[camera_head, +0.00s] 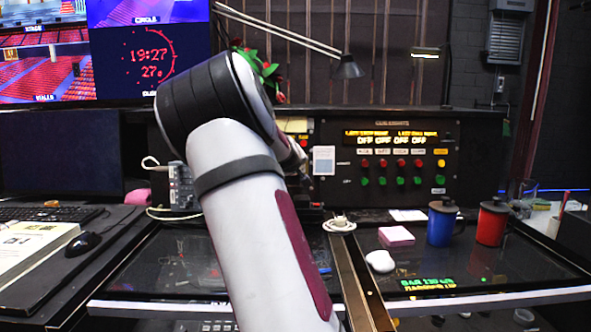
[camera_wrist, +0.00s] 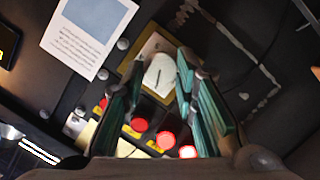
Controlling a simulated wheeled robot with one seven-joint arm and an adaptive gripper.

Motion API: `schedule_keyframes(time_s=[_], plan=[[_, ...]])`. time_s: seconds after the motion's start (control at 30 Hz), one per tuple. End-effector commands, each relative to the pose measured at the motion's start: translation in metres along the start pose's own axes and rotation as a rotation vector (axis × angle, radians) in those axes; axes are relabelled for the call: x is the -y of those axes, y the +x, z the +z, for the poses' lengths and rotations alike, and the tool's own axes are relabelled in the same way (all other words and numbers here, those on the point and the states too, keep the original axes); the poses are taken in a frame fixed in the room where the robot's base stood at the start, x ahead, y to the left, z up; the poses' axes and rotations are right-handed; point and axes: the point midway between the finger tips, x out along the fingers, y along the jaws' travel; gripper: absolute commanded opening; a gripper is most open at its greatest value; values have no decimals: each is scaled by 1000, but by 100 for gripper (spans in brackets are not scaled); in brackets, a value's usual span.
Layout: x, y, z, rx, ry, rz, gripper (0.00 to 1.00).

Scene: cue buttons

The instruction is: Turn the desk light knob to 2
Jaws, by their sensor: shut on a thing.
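The knob (camera_wrist: 159,76) is a pale, round dial with a thin dark pointer line, set on a gold-edged plate (camera_wrist: 150,46). My gripper (camera_wrist: 160,84) has its two green-padded fingers on either side of the knob, shut on it. No numbers around the knob can be read. In the head view my arm hides the knob, and only a dark part near my gripper shows beside the panel. A desk lamp (camera_head: 347,68) on a long thin arm stands behind the console.
Red buttons (camera_wrist: 165,140) lie just below my fingers in the wrist view. A white printed card (camera_wrist: 88,32) is at upper left. The cue-light panel (camera_head: 390,195) is right of my arm. A blue mug (camera_head: 441,222) and a red mug (camera_head: 491,222) stand on the right desk.

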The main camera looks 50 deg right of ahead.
Motion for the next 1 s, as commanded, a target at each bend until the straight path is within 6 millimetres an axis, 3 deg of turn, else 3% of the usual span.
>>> schedule_keyframes(time_s=[0.53, 0.57, 0.63, 1.0], plan=[[1, 0, 3, 6, -26, 6, 0], [1, 0, 3, 6, -26, 6, 31], [1, 0, 2, 5, -26, 6, 47], [1, -2, 0, 1, -25, 6, 47]])
